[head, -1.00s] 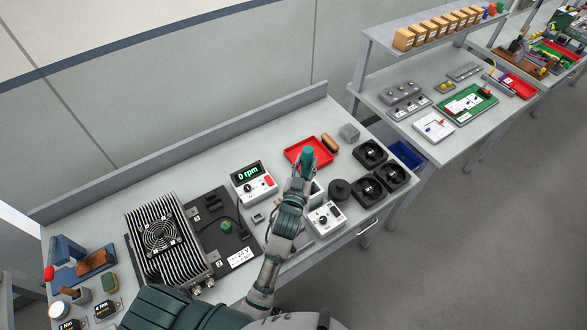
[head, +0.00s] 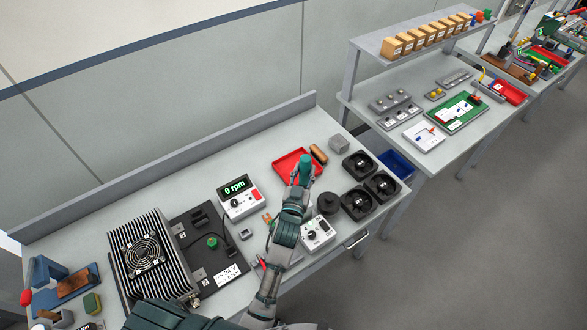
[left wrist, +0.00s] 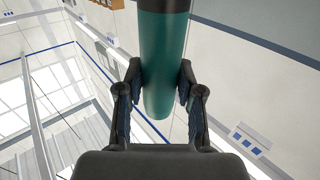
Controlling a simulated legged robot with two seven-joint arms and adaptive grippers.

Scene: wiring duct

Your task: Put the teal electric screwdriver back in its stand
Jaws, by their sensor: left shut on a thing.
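The teal electric screwdriver (head: 305,168) is held upright in my left gripper (head: 300,187), over the middle right of the near bench and in front of the red tray. In the left wrist view the teal body (left wrist: 163,65) stands between the two black fingers of the left gripper (left wrist: 160,90), which are closed against its sides. Its lower end shows below the fingertips' grip. A dark round piece (head: 327,203) sits just right of the gripper; I cannot tell whether it is the stand. My right gripper is not in view.
A red tray (head: 284,167) lies behind the gripper. Several black fans (head: 358,166) fill the bench's right end. A white meter reading 0 rpm (head: 240,197), a second white box (head: 318,233) and a finned heat sink (head: 150,262) stand nearby. A grey block (head: 338,144) is at the back right.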

